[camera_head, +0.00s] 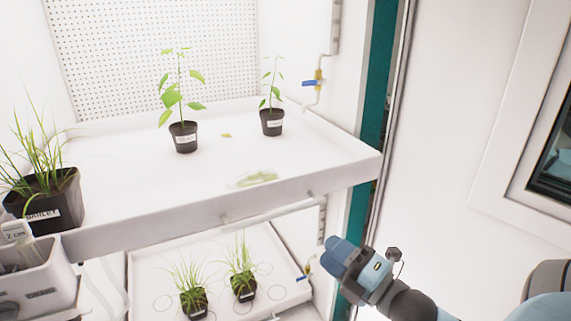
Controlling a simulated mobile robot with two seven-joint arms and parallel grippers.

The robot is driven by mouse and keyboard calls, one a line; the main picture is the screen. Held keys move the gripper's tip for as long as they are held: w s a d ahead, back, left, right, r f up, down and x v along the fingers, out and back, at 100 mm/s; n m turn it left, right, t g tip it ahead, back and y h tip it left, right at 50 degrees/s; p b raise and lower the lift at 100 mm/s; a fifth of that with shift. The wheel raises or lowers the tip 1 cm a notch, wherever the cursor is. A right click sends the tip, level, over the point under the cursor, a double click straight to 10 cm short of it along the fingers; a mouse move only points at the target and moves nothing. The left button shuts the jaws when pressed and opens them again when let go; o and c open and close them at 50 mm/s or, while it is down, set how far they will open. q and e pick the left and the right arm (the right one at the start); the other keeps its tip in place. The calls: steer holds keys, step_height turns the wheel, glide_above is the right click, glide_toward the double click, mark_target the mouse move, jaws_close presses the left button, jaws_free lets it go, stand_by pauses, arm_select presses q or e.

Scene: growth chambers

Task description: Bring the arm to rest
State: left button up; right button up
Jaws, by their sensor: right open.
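My right arm comes in from the lower right corner, in blue and dark grey. My right gripper (340,256) is open, with nothing seen between its fingers. It is in front of the shelves, to the right of the lower tray and below the upper tray's right front corner. It appears apart from both trays. My left gripper is not in the picture.
The upper white tray (320,185) bears two potted seedlings (183,136) (272,121) and a barley pot (45,205). The lower tray (150,270) holds two grass pots (193,301) (243,287). A grey bin (40,285) hangs at left. A door frame (520,130) stands right.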

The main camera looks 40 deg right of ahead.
steer(key=a+f+m+g+h+p, duration=0.1)
steer(key=a+f+m+g+p, duration=0.1)
steer(key=f+m, duration=0.35)
steer(key=a+f+m+g+h+p, duration=0.1)
steer(key=a+f+m+g+p, duration=0.1)
steer(key=f+m+p, duration=0.3)
steer(key=s+a+f+m+g+y, duration=0.1)
steer(key=s+a+f+m+g, duration=0.1)
steer(key=a+f, duration=0.4)
steer(key=s+a+f+m+g+y, duration=0.1)
steer(key=s+a+f+m+g, duration=0.1)
steer(key=a+f+m, duration=0.3)
step_height(320, 180, down, 4)
steer(key=shift+a+r+g+p, duration=0.1)
steer(key=shift+a+g+p, duration=0.35)
steer(key=shift+a, duration=0.2)
steer(key=shift+d, duration=0.15)
